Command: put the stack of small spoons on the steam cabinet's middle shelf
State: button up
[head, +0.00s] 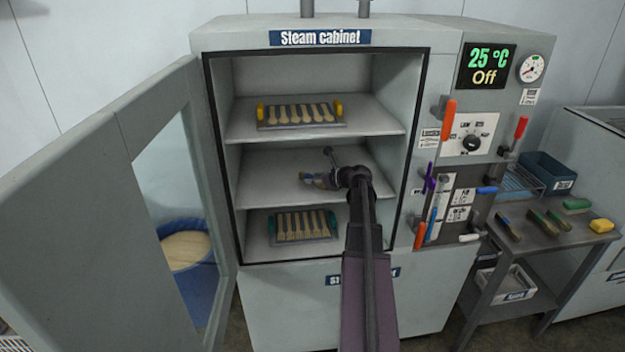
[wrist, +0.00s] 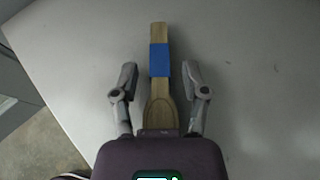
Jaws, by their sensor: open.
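The stack of small spoons (wrist: 159,33), wrapped in a blue band (wrist: 160,60), lies on a pale flat surface in the wrist view. My gripper (wrist: 159,72) is open, one finger on each side of the stack with a gap on both sides. The spoon bowl end points toward my palm. In the head view my gripper (head: 326,166) reaches inside the steam cabinet (head: 225,38), at its middle shelf (head: 265,176). The stack is small and partly hidden there, beside the fingers.
The top shelf (head: 370,117) and the bottom shelf (head: 255,247) each hold a rack of spoons. The cabinet door (head: 110,150) stands open at the left. A side table (head: 560,235) with brushes stands at the right. The middle shelf is otherwise clear.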

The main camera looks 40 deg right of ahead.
jog(key=shift+r, duration=0.15)
jog(key=shift+s+d+r+p, duration=0.1)
jog(key=shift+s+r+p, duration=0.2)
jog(key=shift+s+p, duration=0.2)
jog(key=p+v, duration=0.3)
jog(key=v, duration=0.7)
jog(key=shift+s+d+p, duration=0.1)
jog(key=shift+s+p, duration=0.3)
